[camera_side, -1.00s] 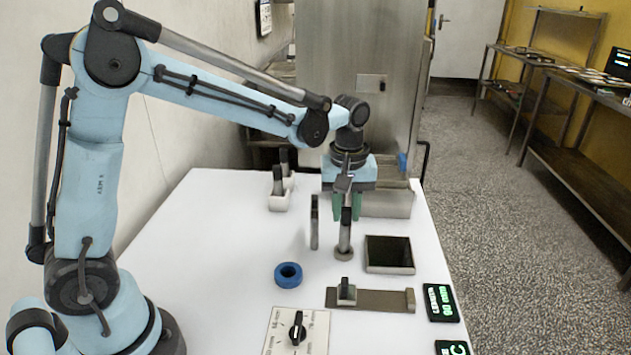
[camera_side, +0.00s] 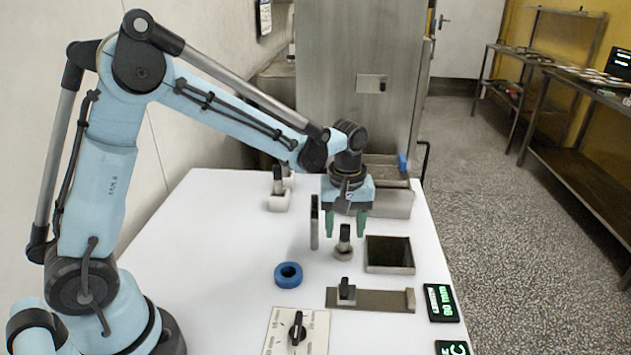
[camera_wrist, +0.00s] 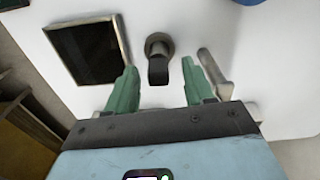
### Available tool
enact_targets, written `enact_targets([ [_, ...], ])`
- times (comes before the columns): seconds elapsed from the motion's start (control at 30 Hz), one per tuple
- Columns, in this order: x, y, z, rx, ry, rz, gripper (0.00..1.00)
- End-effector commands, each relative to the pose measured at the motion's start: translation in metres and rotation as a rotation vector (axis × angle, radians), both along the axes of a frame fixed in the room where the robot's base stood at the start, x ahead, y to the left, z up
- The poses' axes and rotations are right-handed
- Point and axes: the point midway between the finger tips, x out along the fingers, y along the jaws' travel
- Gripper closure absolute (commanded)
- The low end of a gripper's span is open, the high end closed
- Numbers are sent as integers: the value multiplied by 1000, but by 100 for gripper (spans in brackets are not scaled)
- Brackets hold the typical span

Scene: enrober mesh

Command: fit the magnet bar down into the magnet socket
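The magnet bar (camera_side: 345,232), with a black grip on a short metal part, stands upright in the round grey magnet socket (camera_side: 343,254). Its lower part is hidden inside the socket. In the wrist view the black grip (camera_wrist: 158,72) shows above the round socket (camera_wrist: 159,42). My gripper (camera_side: 346,233) is open, its green fingers on either side of the grip and apart from it. In the wrist view the gripper (camera_wrist: 159,68) also shows a clear gap on both sides of the grip.
A thin upright metal plate (camera_side: 314,222) stands close left of the socket. A dark-topped square tray (camera_side: 389,267) is to its right. A blue ring (camera_side: 288,274), a slide track (camera_side: 382,300) and a dial panel (camera_side: 280,330) lie in front. A white holder (camera_side: 278,202) stands back left.

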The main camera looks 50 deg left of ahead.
Motion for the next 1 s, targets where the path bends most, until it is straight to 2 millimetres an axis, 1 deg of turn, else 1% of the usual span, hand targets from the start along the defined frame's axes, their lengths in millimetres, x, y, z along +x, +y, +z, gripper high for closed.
enact_targets([
  [0.23, 0, 0, 1, 0, 0, 0, 48],
  [0.37, 0, 0, 8, 0, 0, 0, 48],
  [0.47, 0, 0, 20, 0, 0, 0, 48],
  [0.8, -2, -1, 83, 0, 0, 0, 48],
  [1.0, -3, -2, 110, 0, 0, 0, 48],
])
